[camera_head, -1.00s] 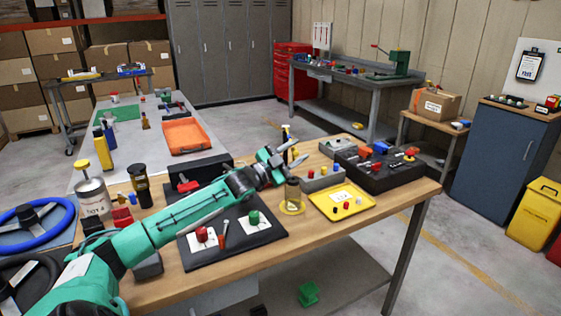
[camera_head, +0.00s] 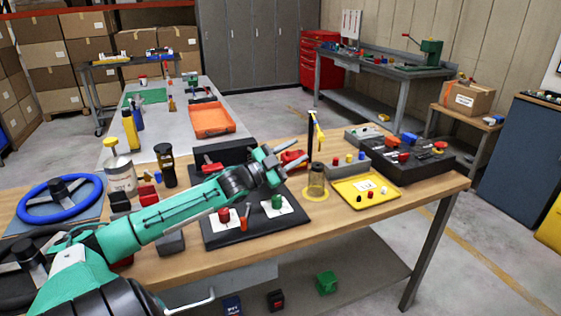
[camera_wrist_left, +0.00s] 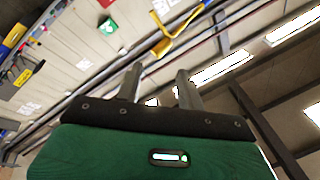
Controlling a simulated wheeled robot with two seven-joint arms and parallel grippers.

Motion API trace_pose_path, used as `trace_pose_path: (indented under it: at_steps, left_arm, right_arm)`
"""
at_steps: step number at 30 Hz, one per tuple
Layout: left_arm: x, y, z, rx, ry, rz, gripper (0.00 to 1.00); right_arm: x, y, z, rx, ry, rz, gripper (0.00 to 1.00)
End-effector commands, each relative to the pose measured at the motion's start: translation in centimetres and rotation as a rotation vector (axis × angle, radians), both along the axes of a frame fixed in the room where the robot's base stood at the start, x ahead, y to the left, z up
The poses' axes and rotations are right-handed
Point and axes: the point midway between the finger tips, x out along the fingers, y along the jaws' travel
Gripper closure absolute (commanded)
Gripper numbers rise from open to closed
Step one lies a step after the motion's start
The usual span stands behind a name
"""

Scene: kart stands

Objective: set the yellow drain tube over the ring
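The yellow drain tube (camera_head: 319,133) is bent, and its upper end is at the top of a dark upright post (camera_head: 310,132) behind the jar. It also shows as a yellow hooked shape in the left wrist view (camera_wrist_left: 178,42). A flat yellow ring (camera_head: 315,197) lies on the workbench around the foot of a brownish see-through jar (camera_head: 316,178). My left gripper (camera_head: 290,163) is above the bench, left of the jar and post. Its two fingers stand apart with nothing between them in the left wrist view (camera_wrist_left: 158,82). My right gripper is in no view.
A yellow tray (camera_head: 378,197) with small parts lies right of the jar. A dark box with knobs (camera_head: 425,168) stands behind it. A black board (camera_head: 290,222) with a red and a green knob lies under my left arm. A blue steering wheel (camera_head: 62,200) is at left.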

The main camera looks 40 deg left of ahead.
Motion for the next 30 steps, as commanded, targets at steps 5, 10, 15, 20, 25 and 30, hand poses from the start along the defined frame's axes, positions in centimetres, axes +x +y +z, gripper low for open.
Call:
trace_pose_path:
  at_steps: [5, 10, 15, 20, 25, 30]
  left_arm:
    - [-1.6, 0.4, -0.7, 0.001, 0.004, 0.000, 0.62]
    - [-2.8, 0.9, -1.0, 0.000, 0.002, 0.000, 0.62]
    - [-3.5, 1.1, -1.2, 0.000, 0.002, 0.000, 0.62]
    - [-3.8, 1.2, -1.2, 0.000, 0.001, 0.001, 0.62]
    - [-3.8, 1.2, -1.2, 0.000, 0.001, 0.001, 0.62]
    - [-3.8, 1.2, -1.2, 0.000, 0.001, 0.001, 0.62]
  right_arm:
    - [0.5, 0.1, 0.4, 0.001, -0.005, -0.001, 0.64]
    - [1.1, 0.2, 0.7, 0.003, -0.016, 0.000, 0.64]
    - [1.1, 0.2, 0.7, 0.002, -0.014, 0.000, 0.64]
    - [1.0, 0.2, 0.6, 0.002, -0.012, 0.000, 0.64]
    - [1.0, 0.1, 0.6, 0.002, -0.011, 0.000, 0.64]
    - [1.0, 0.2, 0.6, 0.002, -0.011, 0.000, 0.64]
